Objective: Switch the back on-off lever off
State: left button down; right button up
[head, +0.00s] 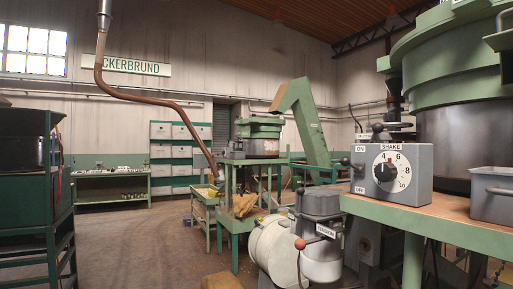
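A grey control box (405,172) stands on the green-edged bench at the right, with a SHAKE dial (385,172) on its front. A short lever with a black ball knob (345,161) sticks out from its left side, nearer the ON label (360,149) than the OFF label (359,190). Behind this box is another lever with a dark knob (377,127), above a small, partly hidden label; its on or off position cannot be told. Neither of my grippers is in view.
A green hopper machine (440,50) rises behind the control box, and a grey bin (493,195) sits at the bench's right. Below is a white drum machine (277,250) with an orange-knobbed TENSION lever (300,243). Open floor (150,240) lies at left centre.

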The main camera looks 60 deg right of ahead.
aim_at(345, 161)
jog(key=i, duration=1.7)
jog(key=z, duration=4.6)
